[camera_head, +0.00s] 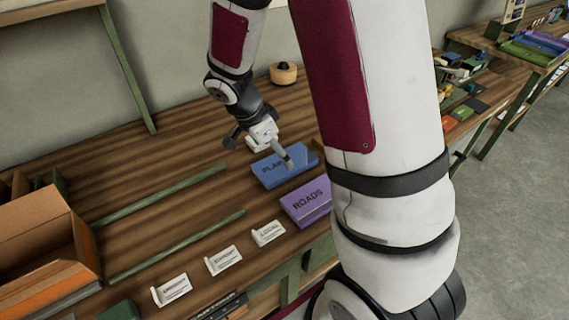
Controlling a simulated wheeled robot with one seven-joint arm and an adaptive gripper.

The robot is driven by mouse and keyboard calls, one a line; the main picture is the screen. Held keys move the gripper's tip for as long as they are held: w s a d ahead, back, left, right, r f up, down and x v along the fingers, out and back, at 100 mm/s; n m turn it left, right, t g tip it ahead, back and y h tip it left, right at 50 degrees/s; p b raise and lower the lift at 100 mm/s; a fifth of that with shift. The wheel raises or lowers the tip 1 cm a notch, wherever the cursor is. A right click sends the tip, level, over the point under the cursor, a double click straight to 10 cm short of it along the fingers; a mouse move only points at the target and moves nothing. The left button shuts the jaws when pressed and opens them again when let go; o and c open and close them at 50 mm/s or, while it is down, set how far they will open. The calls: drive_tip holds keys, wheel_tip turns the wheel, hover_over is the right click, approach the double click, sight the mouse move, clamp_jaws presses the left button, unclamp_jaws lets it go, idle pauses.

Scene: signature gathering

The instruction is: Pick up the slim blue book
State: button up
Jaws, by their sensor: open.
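A slim blue book (269,178) lies flat on the wooden table, with dark lettering on its cover that is partly hidden. My gripper (286,160) is just above the book's cover, pointing down at its upper middle part. The jaws are open and nothing shows between them. I cannot tell whether a fingertip touches the book. My arm reaches in from the right foreground and hides part of the table to the right.
A purple book (307,201) marked ROADS lies close in front, partly behind my arm. Several white label cards (223,260) stand along the front edge. Green strips (177,246) lie on the table. A brown box (45,241) is at the left, a round wooden object (284,74) at the back.

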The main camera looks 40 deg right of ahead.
drive_tip(key=x, duration=0.5)
drive_tip(key=shift+s+d, duration=0.15)
drive_tip(key=shift+d, duration=0.1)
drive_tip(key=c, duration=1.4)
drive_tip(key=shift+r, duration=0.1)
